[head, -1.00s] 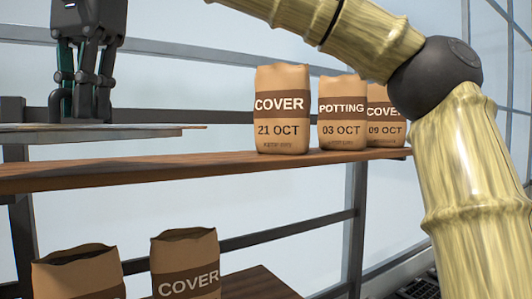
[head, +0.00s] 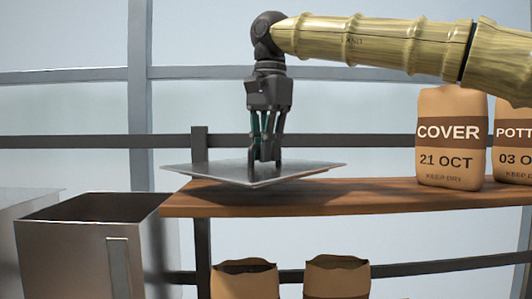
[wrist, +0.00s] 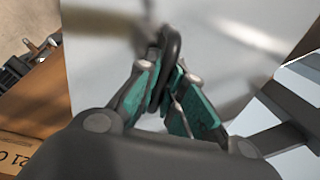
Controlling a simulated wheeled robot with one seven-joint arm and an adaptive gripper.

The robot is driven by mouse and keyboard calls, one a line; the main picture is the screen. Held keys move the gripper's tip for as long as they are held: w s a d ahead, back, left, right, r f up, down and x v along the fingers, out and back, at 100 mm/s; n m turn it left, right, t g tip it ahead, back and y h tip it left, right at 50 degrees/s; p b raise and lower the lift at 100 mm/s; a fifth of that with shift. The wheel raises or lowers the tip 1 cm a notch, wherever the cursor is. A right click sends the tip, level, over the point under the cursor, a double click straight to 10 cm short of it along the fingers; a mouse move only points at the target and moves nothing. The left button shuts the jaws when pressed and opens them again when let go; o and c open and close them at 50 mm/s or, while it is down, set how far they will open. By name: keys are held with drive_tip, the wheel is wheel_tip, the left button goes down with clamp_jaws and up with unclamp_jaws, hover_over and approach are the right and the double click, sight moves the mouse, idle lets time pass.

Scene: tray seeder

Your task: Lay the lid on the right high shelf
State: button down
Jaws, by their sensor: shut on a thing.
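The lid (head: 215,172) is a thin grey metal sheet in the head view. It is over the left end of the wooden high shelf (head: 350,197), with its left corner out past the shelf end. It looks slightly tilted; I cannot tell whether it touches the board. My gripper (head: 265,158) points down and is shut on the lid's handle. In the wrist view the gripper's green-padded fingers (wrist: 168,85) close around the dark looped handle (wrist: 171,45), with the grey lid (wrist: 95,75) beneath. The fingers hide part of the handle.
A COVER bag (head: 450,145) and a POTTING bag (head: 514,150) stand on the shelf to the right. Bare board lies between the lid and the bags. An open metal bin (head: 75,250) stands lower left. Two open bags (head: 337,277) are below the shelf.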

sight(266, 165)
drive_tip(key=shift+w+f+p, duration=0.1)
drive_tip(key=shift+w+p, duration=0.25)
drive_tip(key=shift+w, duration=0.8)
wheel_tip(266, 165, down, 2)
drive_tip(key=shift+s+d+f+p, duration=0.1)
drive_tip(key=shift+s+p, duration=0.05)
drive_tip(key=shift+p, duration=0.7)
drive_tip(key=shift+f, duration=0.65)
drive_tip(key=c, duration=1.5)
unclamp_jaws()
drive_tip(key=r+b, duration=0.1)
drive_tip(key=r, duration=0.3)
drive_tip(key=r+b, duration=0.1)
drive_tip(key=r, duration=0.3)
drive_tip(key=r+b, duration=0.2)
drive_tip(key=r, duration=0.2)
drive_tip(key=shift+s+d, duration=0.25)
